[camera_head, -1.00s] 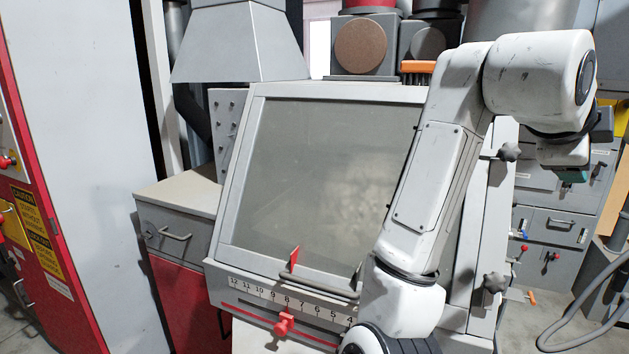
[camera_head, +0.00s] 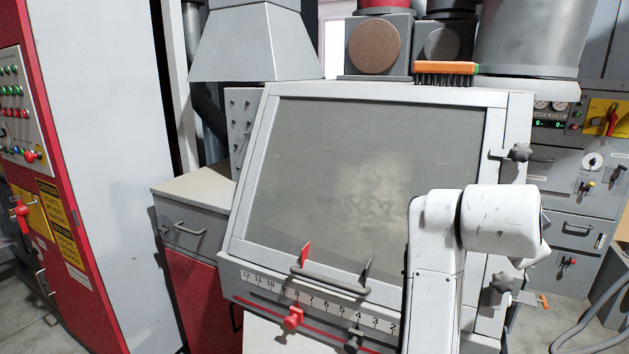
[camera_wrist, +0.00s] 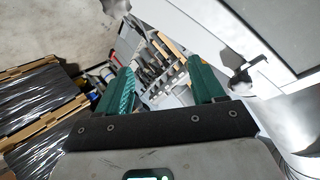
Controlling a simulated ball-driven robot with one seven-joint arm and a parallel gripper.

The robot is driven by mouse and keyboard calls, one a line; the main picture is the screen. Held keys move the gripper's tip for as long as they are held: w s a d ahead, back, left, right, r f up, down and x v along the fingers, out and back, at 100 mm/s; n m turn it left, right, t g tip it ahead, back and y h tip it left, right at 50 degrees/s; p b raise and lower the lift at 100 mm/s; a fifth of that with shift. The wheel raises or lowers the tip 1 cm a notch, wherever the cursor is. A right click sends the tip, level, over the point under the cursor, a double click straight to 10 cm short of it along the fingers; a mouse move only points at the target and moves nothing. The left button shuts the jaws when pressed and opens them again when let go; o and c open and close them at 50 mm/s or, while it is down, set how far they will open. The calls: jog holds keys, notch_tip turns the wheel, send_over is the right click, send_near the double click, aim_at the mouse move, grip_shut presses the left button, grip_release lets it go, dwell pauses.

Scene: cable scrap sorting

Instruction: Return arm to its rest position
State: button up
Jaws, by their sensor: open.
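My arm shows at the lower right of the head view, folded low in front of the machine, with its white elbow joint (camera_head: 505,218) at the top. My gripper is hidden in the head view. In the wrist view my gripper (camera_wrist: 160,88) shows two green fingers spread well apart, with nothing between them. Beyond the fingers are floor and blurred shelving or tools, well away from the fingertips.
The grey machine with a large sloped window (camera_head: 350,180) stands directly ahead, with a numbered scale (camera_head: 320,305) and red knob (camera_head: 293,317). An orange brush (camera_head: 446,70) lies on its top. A red-edged cabinet (camera_head: 75,200) stands left. Wooden pallets (camera_wrist: 40,105) show in the wrist view.

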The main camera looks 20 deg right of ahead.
jog(key=s+a+f+n+y, duration=0.2)
jog(key=a+f+n, duration=0.15)
jog(key=f, duration=0.55)
jog(key=s+a+f+n+y, duration=0.25)
jog(key=f+n, duration=0.25)
jog(key=f, duration=0.4)
jog(key=s+a+f+n+y, duration=0.1)
jog(key=a+f+n, duration=0.35)
jog(key=f, duration=0.35)
jog(key=s+a+f+n+g+y, duration=0.1)
jog(key=s+a+f+n+y, duration=0.1)
jog(key=s+a+f+n, duration=0.2)
jog(key=s+a+f+n+g+y, duration=0.2)
jog(key=s+a+f+n+y, duration=0.1)
jog(key=s+a+f, duration=0.4)
jog(key=s+f+n, duration=0.1)
jog(key=s+f, duration=0.2)
jog(key=s, duration=0.2)
jog(key=shift+s+f+y, duration=0.3)
jog(key=shift+f+y, duration=0.05)
jog(key=shift+f, duration=0.05)
jog(key=shift+a, duration=0.1)
